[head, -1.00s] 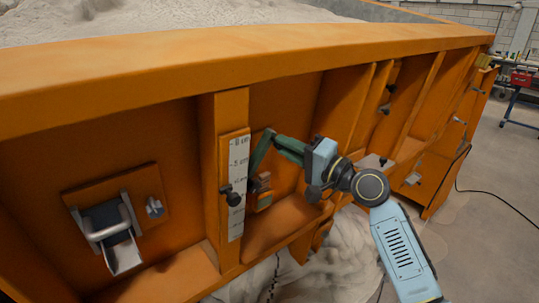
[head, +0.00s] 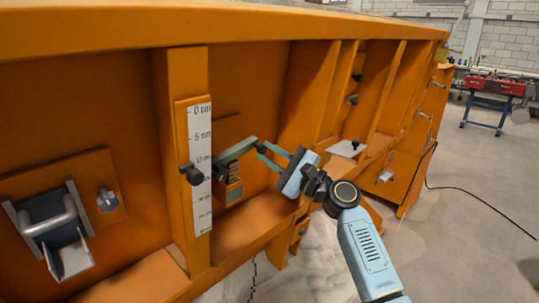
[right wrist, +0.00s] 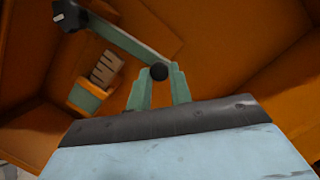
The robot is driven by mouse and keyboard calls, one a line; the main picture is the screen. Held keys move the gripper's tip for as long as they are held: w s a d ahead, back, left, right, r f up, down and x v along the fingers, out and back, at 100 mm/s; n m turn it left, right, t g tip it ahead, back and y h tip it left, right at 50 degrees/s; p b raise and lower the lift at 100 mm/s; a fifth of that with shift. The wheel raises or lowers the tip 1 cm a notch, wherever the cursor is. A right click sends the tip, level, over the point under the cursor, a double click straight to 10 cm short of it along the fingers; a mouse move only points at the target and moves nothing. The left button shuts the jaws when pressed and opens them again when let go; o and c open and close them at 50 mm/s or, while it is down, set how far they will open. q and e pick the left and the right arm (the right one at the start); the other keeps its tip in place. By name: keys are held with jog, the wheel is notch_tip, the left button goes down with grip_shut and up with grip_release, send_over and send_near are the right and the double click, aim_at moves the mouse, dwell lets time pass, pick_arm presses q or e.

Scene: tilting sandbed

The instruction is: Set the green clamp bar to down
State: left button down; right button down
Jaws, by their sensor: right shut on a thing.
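The green clamp bar (head: 236,150) is on the orange side wall, just right of the white scale strip. It slants slightly upward to the right from its dark pivot end. In the right wrist view the bar (right wrist: 125,42) runs from a dark pivot at upper left to a black knob (right wrist: 158,72) at its near end. My right gripper (head: 262,148) is shut on this knob, with a finger on either side; its fingers also show in the right wrist view (right wrist: 160,85). My left gripper is not in view.
A green and orange block (head: 234,192) sits below the bar. The scale strip (head: 200,150) has a black knob (head: 194,175) on its post. A metal latch (head: 62,225) is at left. Orange ribs stand right of the bar. Open floor (head: 480,210) lies at right.

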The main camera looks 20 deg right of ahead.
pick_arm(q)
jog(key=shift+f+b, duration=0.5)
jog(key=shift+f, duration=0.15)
pick_arm(e)
jog(key=shift+w+f+m+t, duration=0.2)
jog(key=shift+f+m+t, duration=0.2)
jog(key=shift+f+m, duration=0.7)
jog(key=c, duration=1.5)
grip_release()
jog(key=shift+c, duration=0.2)
